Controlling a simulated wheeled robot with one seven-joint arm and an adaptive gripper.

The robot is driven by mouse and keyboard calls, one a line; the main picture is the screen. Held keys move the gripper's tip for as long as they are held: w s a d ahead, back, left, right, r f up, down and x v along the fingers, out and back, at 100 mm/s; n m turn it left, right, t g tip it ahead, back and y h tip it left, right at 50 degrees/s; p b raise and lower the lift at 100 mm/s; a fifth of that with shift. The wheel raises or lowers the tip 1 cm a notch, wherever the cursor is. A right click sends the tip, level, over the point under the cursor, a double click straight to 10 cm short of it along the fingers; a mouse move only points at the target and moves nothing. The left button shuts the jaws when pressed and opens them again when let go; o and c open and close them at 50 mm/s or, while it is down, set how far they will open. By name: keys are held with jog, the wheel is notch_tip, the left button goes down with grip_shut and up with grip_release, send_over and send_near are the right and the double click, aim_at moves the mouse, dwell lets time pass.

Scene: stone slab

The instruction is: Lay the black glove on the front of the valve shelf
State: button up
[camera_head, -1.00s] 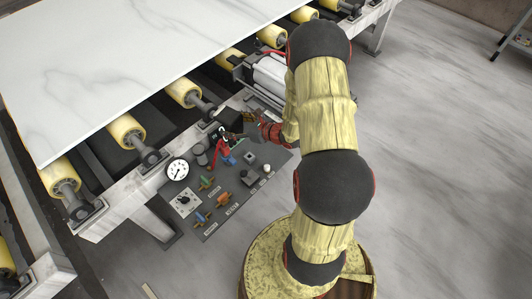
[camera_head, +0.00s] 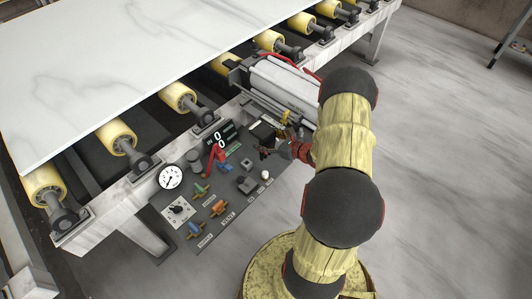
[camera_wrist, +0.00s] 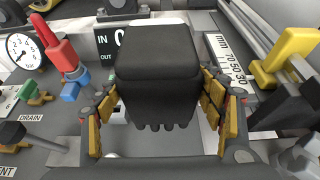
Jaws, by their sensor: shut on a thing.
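The black glove (camera_head: 262,132) is held in my gripper (camera_head: 281,147) over the back right part of the grey valve shelf (camera_head: 237,204). In the wrist view the glove (camera_wrist: 157,75) fills the middle, its finger ends pointing toward the bottom of the picture. The orange-padded fingers of my gripper (camera_wrist: 160,112) are shut on it from both sides.
A gauge (camera_head: 170,177), a red lever (camera_head: 216,155) and several coloured valves (camera_head: 219,208) crowd the shelf's left and middle. A white cylinder (camera_head: 285,88) lies behind on the right. A marble slab (camera_head: 120,60) rests on yellow rollers. Open floor is at right.

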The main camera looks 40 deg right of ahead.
notch_tip(320, 180, down, 6)
jog(key=b, duration=0.2)
jog(key=shift+f+b, duration=0.2)
jog(key=shift+b, duration=0.1)
jog(key=shift+r, duration=0.1)
jog(key=o, duration=0.9)
jog(key=shift+c, duration=0.2)
